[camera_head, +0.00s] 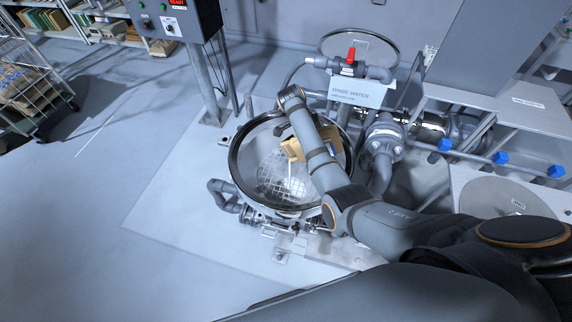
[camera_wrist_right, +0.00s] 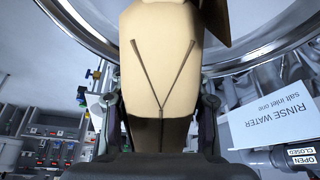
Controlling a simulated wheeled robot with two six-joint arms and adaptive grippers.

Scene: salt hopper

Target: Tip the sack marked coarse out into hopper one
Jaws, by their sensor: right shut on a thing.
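A tan sack (camera_head: 294,148) is over the open round hopper (camera_head: 235,165), partly hidden behind my right arm in the head view. My right gripper (camera_wrist_right: 160,100) is shut on the sack, with a finger on either side. In the right wrist view the sack (camera_wrist_right: 160,50) fills the middle, and a dark V-shaped line runs down its face. I cannot read any marking on it. The hopper holds a mesh grate (camera_head: 270,180) with a whitish patch, perhaps salt, on it. My left gripper is not in view.
A sign reading RINSE WATER (camera_head: 357,93) hangs behind the hopper, below a red-handled valve (camera_head: 351,55). Pipes and a flanged fitting (camera_head: 385,135) crowd the right side. A control box (camera_head: 172,22) stands on a post at the back left.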

